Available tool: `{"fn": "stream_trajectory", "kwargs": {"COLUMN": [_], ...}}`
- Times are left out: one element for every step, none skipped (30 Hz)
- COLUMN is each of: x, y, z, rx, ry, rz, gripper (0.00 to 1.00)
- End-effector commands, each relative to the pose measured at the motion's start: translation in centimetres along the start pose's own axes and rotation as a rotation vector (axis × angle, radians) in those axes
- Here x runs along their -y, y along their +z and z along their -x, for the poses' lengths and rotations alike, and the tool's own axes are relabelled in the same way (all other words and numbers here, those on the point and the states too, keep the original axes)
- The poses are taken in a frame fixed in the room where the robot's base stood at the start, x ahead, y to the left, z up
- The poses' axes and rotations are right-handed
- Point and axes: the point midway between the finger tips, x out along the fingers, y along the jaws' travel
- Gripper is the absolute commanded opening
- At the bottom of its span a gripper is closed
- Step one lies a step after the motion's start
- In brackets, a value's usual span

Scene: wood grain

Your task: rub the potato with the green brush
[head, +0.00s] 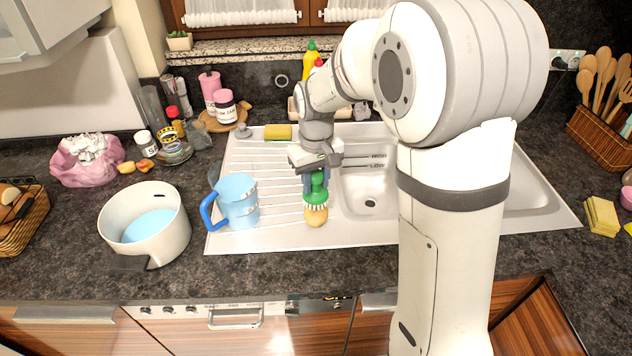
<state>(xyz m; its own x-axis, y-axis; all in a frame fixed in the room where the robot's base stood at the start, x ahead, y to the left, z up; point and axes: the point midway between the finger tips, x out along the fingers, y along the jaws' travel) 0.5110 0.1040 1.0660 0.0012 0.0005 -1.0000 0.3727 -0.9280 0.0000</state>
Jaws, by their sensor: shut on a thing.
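My gripper (316,172) is shut on the green brush (317,190) and holds it upright, bristles down, over the right part of the ribbed drainboard. The potato (316,216) is a round tan shape directly under the brush, on the drainboard left of the basin. The pale bristles appear to meet the top of the potato; whether they press on it I cannot tell. The gripper fingers partly hide the brush's upper end.
A blue measuring jug (237,201) stands on the drainboard left of the brush. A white pot (146,224) with blue contents is farther left. A yellow sponge (278,132) lies behind. The sink basin (371,180) is right of the brush and looks empty.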

Motion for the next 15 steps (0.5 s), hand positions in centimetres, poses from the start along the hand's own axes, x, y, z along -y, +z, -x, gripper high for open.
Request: {"fn": "stream_trajectory", "kwargs": {"x": [0.00, 0.00, 0.00, 0.00, 0.00, 0.00, 0.00, 0.00, 0.00, 0.00, 0.00, 0.00, 0.00, 0.00, 0.00], "y": [-0.01, 0.00, 0.01, 0.01, 0.02, 0.02, 0.02, 0.02, 0.02, 0.02, 0.02, 0.02, 0.02, 0.01, 0.01], "z": [0.93, 1.19, 1.45, 1.58, 1.64, 1.65, 1.62, 1.58, 1.53, 1.52, 1.52, 1.52, 1.53, 1.59, 1.72], "rx": [-0.001, -0.001, 0.000, 0.000, 0.000, 0.000, 0.000, 0.000, 0.000, 0.000, 0.000, 0.000, 0.000, 0.000, 0.000], "ry": [0.000, 0.000, 0.000, 0.000, 0.000, 0.000, 0.000, 0.000, 0.000, 0.000, 0.000, 0.000, 0.000, 0.000, 0.000], "rz": [0.000, 0.000, 0.000, 0.000, 0.000, 0.000, 0.000, 0.000, 0.000, 0.000, 0.000, 0.000, 0.000, 0.000, 0.000], "gripper": [0.09, 0.09, 0.09, 0.09, 0.09, 0.09, 0.09, 0.09, 0.09, 0.09, 0.09, 0.09, 0.09, 0.09, 0.09]}}
